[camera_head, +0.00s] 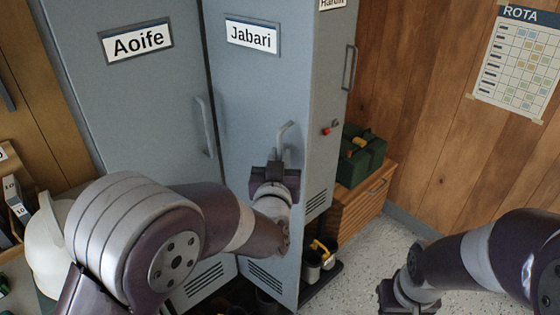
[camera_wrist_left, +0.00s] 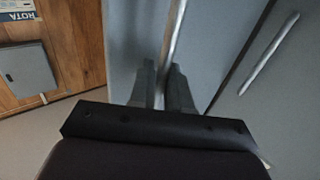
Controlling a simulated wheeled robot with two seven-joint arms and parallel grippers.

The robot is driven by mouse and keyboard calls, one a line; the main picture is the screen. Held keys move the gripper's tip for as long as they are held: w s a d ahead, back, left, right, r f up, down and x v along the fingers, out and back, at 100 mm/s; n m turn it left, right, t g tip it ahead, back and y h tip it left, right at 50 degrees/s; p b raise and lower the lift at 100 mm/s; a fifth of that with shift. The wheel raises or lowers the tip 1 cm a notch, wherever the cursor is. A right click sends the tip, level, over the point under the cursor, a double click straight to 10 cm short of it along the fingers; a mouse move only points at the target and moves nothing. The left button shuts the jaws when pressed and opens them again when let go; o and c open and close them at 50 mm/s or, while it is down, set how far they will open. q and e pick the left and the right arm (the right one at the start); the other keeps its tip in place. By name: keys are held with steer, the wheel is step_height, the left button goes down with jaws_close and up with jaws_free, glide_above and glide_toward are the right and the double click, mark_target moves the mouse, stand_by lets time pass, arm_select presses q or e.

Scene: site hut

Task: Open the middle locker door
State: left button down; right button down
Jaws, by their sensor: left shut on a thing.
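The middle locker door (camera_head: 252,90), labelled Jabari, is grey-blue and stands ajar, its right edge swung out towards me. Its upright handle (camera_head: 286,130) is near that right edge. My left gripper (camera_head: 275,168) is shut on the lower part of this handle and hides it there. In the left wrist view, the fingers (camera_wrist_left: 163,85) close around the handle bar (camera_wrist_left: 174,38) against the door face. My right gripper (camera_head: 403,300) is at the bottom right, away from the lockers; its fingers are not clear.
The Aoife door (camera_head: 140,90) to the left looks shut. The Hardik locker (camera_head: 334,90) is partly hidden behind the Jabari door. A green box (camera_head: 362,158) stands on a wooden cabinet (camera_head: 355,210). A bucket (camera_head: 312,267) stands near the door's lower edge. A white helmet (camera_head: 45,245) is at left.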

arm_select(q)
steer(key=shift+r, duration=0.1)
steer(key=c, duration=1.3)
jaws_free()
steer(key=shift+c, duration=0.2)
steer(key=shift+a, duration=0.1)
steer(key=s+b, duration=0.1)
steer(key=s, duration=1.1)
steer(key=shift+s+b, duration=0.3)
